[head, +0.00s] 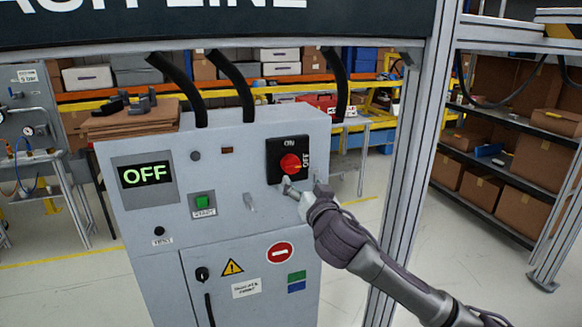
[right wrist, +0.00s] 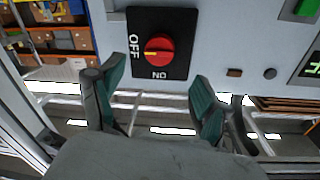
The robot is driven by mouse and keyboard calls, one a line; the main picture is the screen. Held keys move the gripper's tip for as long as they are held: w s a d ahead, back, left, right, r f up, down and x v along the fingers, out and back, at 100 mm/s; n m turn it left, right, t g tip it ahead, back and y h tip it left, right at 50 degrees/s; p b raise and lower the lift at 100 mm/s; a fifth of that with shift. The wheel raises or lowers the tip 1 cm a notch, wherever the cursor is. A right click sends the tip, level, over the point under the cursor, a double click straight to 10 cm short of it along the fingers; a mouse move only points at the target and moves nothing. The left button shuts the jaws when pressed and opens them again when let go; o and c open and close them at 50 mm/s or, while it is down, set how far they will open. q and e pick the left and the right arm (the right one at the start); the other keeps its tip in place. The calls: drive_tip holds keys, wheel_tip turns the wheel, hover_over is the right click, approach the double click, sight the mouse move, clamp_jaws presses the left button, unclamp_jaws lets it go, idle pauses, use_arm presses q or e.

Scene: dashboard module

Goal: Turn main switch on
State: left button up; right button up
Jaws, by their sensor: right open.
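The main switch is a red rotary knob (head: 290,164) on a black square plate, at the upper right of the grey cabinet's front. ON is printed above it and OFF to its right. In the right wrist view, which is upside down, the knob (right wrist: 158,50) has its yellow mark toward OFF. My right gripper (head: 303,190) is just below and in front of the plate. It is open and empty, its teal-padded fingers (right wrist: 158,95) apart with the knob beyond the gap between them, not touching it. My left gripper is out of view.
An aluminium post (head: 409,180) stands right of the cabinet, near my right arm. Shelves with boxes (head: 522,208) stand further right.

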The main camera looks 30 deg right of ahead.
sight(292, 168)
use_arm(q)
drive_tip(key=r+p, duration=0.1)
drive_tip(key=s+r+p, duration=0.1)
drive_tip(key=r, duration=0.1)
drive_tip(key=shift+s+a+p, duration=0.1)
drive_tip(key=shift+p, duration=0.2)
use_arm(e)
drive_tip(key=x, duration=0.9)
drive_tip(key=shift+w, duration=0.25)
drive_tip(key=c, duration=1.2)
